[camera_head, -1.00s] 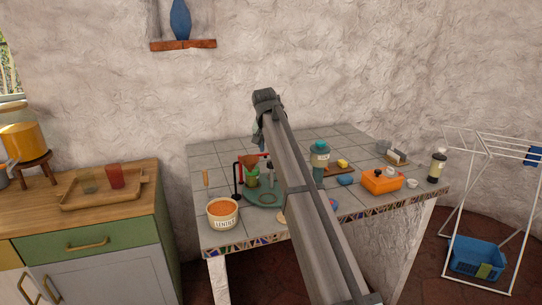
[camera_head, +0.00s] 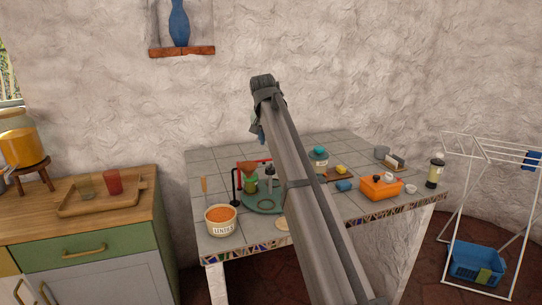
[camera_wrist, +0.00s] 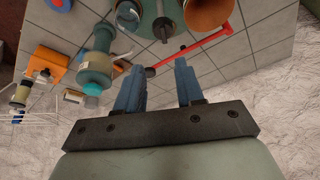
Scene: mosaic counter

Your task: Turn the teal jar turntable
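The teal turntable (camera_head: 262,206) is a round disc on the left half of the tiled counter, partly hidden behind my arm. A green jar (camera_head: 250,184) with a brown-orange funnel on top and a small dark-topped item stand on or at it. In the wrist view the turntable (camera_wrist: 147,30) is cut by the top edge, with the funnel (camera_wrist: 208,12) at its right. My gripper (camera_wrist: 157,66) is open and empty, its two blue fingers apart, pointing toward the counter. The fingers appear short of the turntable, with no contact visible. In the head view my arm mostly hides them.
A red bar on a dark stand (camera_wrist: 205,47) lies close to the fingers. A lentil tub (camera_head: 221,220) stands at front left. A teal-lidded jar (camera_head: 318,162), an orange box (camera_head: 380,187) and a tall dark-lidded jar (camera_head: 435,173) stand to the right. Back-left tiles are clear.

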